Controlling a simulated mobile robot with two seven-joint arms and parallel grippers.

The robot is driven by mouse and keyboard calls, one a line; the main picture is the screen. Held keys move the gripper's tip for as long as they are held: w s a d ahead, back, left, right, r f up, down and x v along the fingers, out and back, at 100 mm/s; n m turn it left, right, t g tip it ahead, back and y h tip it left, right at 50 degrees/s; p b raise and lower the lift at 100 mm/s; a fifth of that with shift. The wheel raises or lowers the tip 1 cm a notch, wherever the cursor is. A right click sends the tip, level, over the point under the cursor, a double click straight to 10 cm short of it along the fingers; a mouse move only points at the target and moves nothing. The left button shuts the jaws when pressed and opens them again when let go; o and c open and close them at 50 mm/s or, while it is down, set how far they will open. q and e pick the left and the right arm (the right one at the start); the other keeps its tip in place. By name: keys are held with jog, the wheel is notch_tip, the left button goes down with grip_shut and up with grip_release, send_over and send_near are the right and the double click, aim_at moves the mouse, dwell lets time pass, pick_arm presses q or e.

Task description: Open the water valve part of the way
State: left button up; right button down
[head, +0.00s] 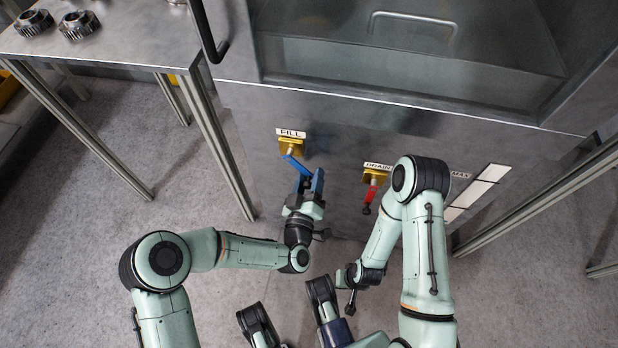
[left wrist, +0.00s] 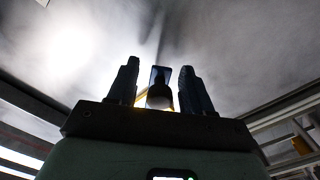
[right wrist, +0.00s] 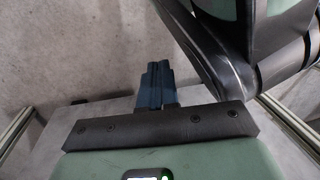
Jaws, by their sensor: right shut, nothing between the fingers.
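The water valve labelled FILL has a yellow mount (head: 291,146) and a blue lever handle (head: 296,163) that slants down to the right on the front of the grey machine. My left gripper (head: 310,184) is at the lower end of this handle. In the left wrist view its two fingers (left wrist: 160,88) stand apart, with the dark handle end (left wrist: 159,76) between them and a gap visible on each side. My right gripper (right wrist: 157,86) is shut and empty, away from the valves.
A DRAIN valve with a red handle (head: 370,194) sits to the right of the FILL valve, close to my right arm. A pale gauge strip marked MAX (head: 480,189) is farther right. A metal table (head: 110,45) with gears stands at the left. A black door handle (head: 208,38) is above.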

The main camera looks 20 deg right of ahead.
pick_arm(q)
jog(key=p+v, duration=0.2)
jog(key=v, duration=1.1)
jog(key=shift+a, duration=0.2)
pick_arm(e)
jog(key=w+r+t, duration=0.1)
jog(key=w+r, duration=0.3)
jog(key=shift+w+a+t, duration=0.35)
jog(key=shift+t, duration=0.05)
pick_arm(q)
jog(key=shift+s, duration=0.1)
